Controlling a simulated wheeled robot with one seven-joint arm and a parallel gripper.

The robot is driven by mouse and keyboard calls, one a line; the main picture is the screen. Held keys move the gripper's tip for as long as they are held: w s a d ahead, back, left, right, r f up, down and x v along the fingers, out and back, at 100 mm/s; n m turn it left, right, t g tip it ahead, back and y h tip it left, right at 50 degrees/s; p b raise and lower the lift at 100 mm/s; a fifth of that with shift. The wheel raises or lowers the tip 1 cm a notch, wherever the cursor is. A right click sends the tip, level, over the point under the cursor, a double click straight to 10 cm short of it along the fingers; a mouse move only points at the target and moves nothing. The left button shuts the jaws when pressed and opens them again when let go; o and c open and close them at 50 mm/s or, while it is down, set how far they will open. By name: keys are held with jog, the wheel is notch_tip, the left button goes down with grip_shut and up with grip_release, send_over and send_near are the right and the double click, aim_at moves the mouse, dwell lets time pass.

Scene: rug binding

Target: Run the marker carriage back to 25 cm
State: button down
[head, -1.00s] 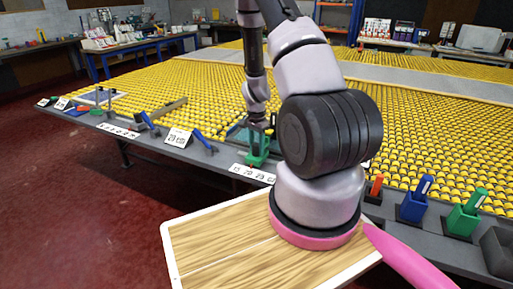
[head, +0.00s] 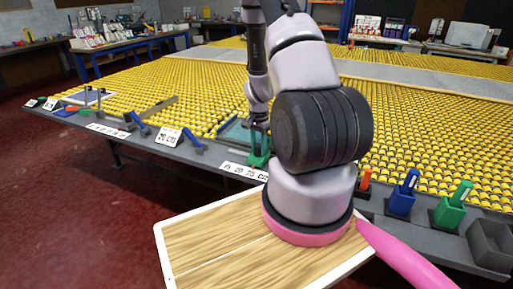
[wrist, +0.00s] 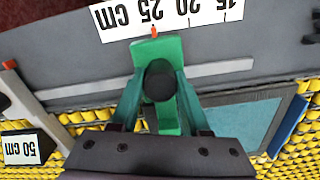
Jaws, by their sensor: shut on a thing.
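The marker carriage (wrist: 158,60) is a green block with a round black knob (wrist: 160,80) on top, at the bench's front edge. Its orange pointer (wrist: 154,31) is at or very close to the 25 mark of the white scale strip (wrist: 205,14), which reads upside down in the wrist view. My gripper (wrist: 160,92) is shut on the carriage's knob, with a green finger on each side. In the head view the carriage (head: 258,158) stands below my gripper (head: 260,130), behind the scale strip (head: 244,172), partly hidden by my arm.
A grey rail (wrist: 222,68) runs beside the carriage. A teal plate (wrist: 235,120) and a 50 cm card (wrist: 22,149) lie nearby. Orange, blue (head: 403,193) and green (head: 454,207) tools stand right of my arm. Yellow rollers (head: 420,130) cover the table.

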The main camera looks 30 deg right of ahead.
jog(key=shift+s+d, duration=0.2)
jog(key=shift+c, duration=1.9)
grip_release()
jog(key=shift+r, duration=0.1)
jog(key=shift+r, duration=0.25)
notch_tip(320, 180, up, 10)
jog(key=shift+r, duration=0.1)
